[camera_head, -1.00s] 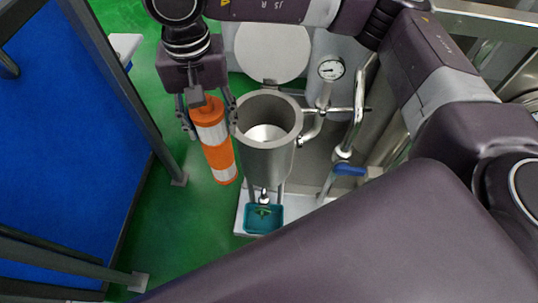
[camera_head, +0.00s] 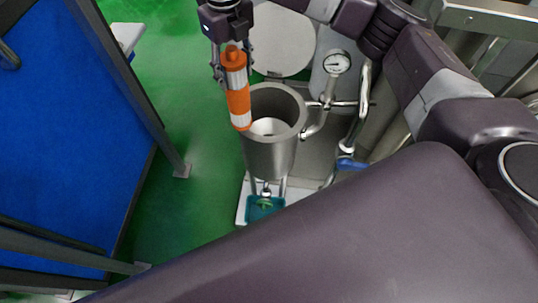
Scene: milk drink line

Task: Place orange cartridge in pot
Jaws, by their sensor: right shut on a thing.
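The orange cartridge (camera_head: 239,103), with pale bands, hangs nearly upright in the head view. My right gripper (camera_head: 233,60) is shut on it near its top end. The metal pot (camera_head: 271,155) is open at the top, and its pale inside bottom shows. The cartridge's lower end overlaps the left part of the pot's rim in the picture; I cannot tell whether it touches the rim or how high above it is. My left gripper is not in view.
The round lid (camera_head: 283,45) stands open behind the pot. A pressure gauge (camera_head: 336,63) and pipes (camera_head: 361,103) are right of the pot. A teal tray (camera_head: 263,206) sits below it. A blue panel (camera_head: 75,120) with a dark frame stands at the left.

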